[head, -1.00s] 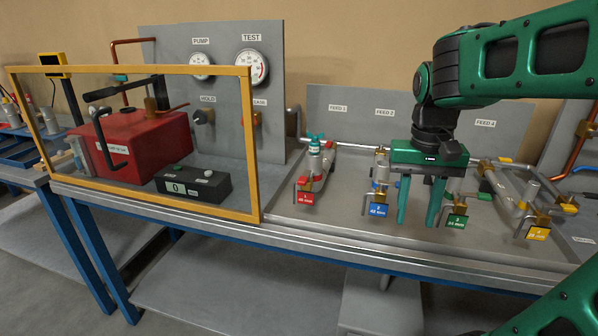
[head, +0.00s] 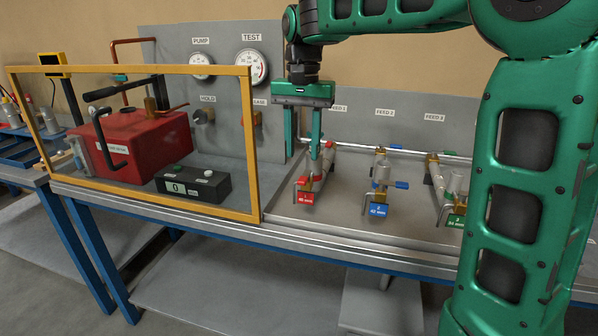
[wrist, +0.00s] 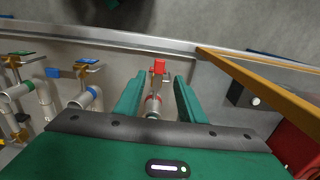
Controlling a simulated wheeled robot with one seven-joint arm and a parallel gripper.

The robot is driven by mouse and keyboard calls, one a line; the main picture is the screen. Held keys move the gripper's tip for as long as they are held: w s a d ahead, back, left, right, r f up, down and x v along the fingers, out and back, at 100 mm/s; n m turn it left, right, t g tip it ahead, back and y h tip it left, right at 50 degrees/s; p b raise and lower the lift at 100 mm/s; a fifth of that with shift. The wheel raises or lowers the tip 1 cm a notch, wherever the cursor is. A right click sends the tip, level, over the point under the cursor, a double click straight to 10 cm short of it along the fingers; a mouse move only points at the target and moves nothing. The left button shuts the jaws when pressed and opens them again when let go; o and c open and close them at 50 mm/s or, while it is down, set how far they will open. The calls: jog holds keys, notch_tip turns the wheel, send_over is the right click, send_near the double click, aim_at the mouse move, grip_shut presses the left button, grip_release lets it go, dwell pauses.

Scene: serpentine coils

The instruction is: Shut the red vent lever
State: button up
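The red-marked coil (head: 326,160) is the leftmost fitting on the bench tray, with a red tag (head: 306,197) at its front. A small red part (head: 303,181), which looks like the vent lever, sits just above the tag; its exact angle is too small to tell. My gripper (head: 302,154) is above the back of this coil, fingers pointing down, spread and empty. In the wrist view, red at the coil's front end (wrist: 158,66) shows between and beyond the open fingers (wrist: 158,80); lever and tag cannot be told apart there. The right finger partly hides the coil's top in the head view.
A yellow-framed clear guard (head: 250,140) stands close left of my gripper, with a red pump box (head: 130,150) behind it. The gauge panel (head: 222,60) is behind. Blue-tagged (head: 378,210) and green-tagged (head: 455,220) fittings stand to the right, with bare tray between.

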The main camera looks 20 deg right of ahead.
aim_at(302, 179)
notch_tip(302, 179, down, 6)
jog(key=shift+f, duration=0.25)
grip_shut()
jog(key=shift+a, duration=0.1)
